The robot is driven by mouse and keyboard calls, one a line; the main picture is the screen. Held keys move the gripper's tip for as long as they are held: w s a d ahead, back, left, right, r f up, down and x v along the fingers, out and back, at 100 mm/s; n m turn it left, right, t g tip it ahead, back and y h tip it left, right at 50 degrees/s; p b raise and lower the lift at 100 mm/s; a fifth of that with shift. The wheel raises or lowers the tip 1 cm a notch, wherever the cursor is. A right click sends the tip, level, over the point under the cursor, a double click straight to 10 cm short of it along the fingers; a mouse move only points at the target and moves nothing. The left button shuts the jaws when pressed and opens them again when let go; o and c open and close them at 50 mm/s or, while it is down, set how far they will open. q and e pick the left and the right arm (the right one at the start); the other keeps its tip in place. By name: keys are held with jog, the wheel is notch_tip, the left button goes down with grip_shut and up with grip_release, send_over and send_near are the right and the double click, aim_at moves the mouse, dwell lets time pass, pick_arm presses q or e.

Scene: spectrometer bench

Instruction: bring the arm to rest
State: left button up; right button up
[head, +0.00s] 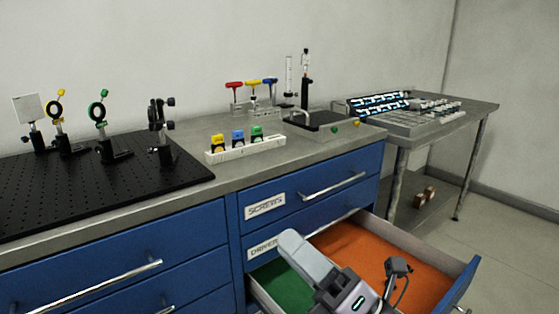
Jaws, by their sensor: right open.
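My right arm (308,260) comes in at the bottom, over the open drawer. My right gripper (358,298) is at the bottom edge of the head view, above the drawer's inside. Its jaws are open; the fingertips are hardly visible, and I see nothing held. The drawer (448,284) is pulled out of the blue cabinet, with a green floor section at the left and an orange one at the right. My arm hides part of both sections. My left gripper is not in view.
The bench carries a black breadboard (95,190) with optic mounts, a white holder (245,152) with coloured pieces, and hex keys (252,84) in a stand. A side table (470,112) at the right holds a tray. Open floor (500,240) lies at the right.

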jog(key=w+d+f+m+t+h, duration=0.2)
jog(key=d+m+t+h, duration=0.1)
jog(key=d+m+h, duration=0.4)
jog(key=w+d+f+m+t+h, duration=0.1)
jog(key=d+f+m+t+h, duration=0.2)
jog(key=m+h, duration=0.45)
jog(key=s+d+f+m+g+h, duration=0.3)
jog(key=d+f+m+g+h, duration=0.15)
jog(key=d+f+m, duration=0.5)
jog(key=s+d+f+m+g, duration=0.1)
jog(key=s+f+m+g, duration=0.3)
jog(key=s+f+g, duration=0.45)
jog(key=s+f+m+g, duration=0.4)
jog(key=s+f, duration=0.2)
jog(key=s, duration=0.6)
jog(key=w+a+f+t+y, duration=0.3)
jog(key=w+a+f+t, duration=0.1)
jog(key=w+f+t, duration=0.25)
pick_arm(q)
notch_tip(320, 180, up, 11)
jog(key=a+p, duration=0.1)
jog(key=p, duration=1.2)
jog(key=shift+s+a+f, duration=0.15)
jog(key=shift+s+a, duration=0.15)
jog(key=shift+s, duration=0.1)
pick_arm(e)
notch_tip(320, 180, up, 11)
jog(key=d, duration=0.1)
jog(key=shift+w+d, duration=0.15)
jog(key=shift+d, duration=0.1)
